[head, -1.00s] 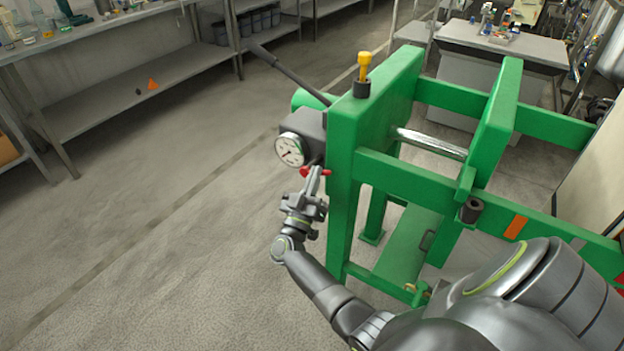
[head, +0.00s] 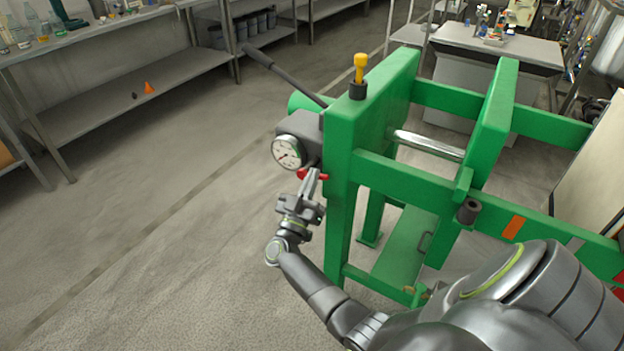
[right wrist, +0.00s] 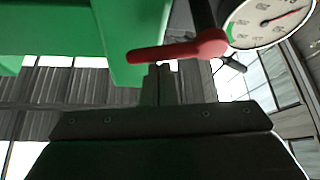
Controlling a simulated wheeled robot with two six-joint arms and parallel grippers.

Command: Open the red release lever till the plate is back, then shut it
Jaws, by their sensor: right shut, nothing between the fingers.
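The red release lever (head: 302,174) is on the near side of the valve block under the gauge, by the green frame's left post. In the right wrist view the red lever (right wrist: 180,48) crosses above my fingertips, roughly level. My right gripper (head: 310,178) is shut and empty, its tips at the lever; I cannot tell if they touch. It also shows in the right wrist view (right wrist: 158,72). The green plate (head: 494,125) stands upright in the frame, apart from the left post, with a bright steel rod (head: 428,145) between them. My left gripper is not in view.
A round gauge (head: 287,153) sits just above the lever; it is also large in the right wrist view (right wrist: 262,20). A dark pump handle (head: 285,75) sticks out to the upper left. A yellow-topped knob (head: 360,66) stands on the post.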

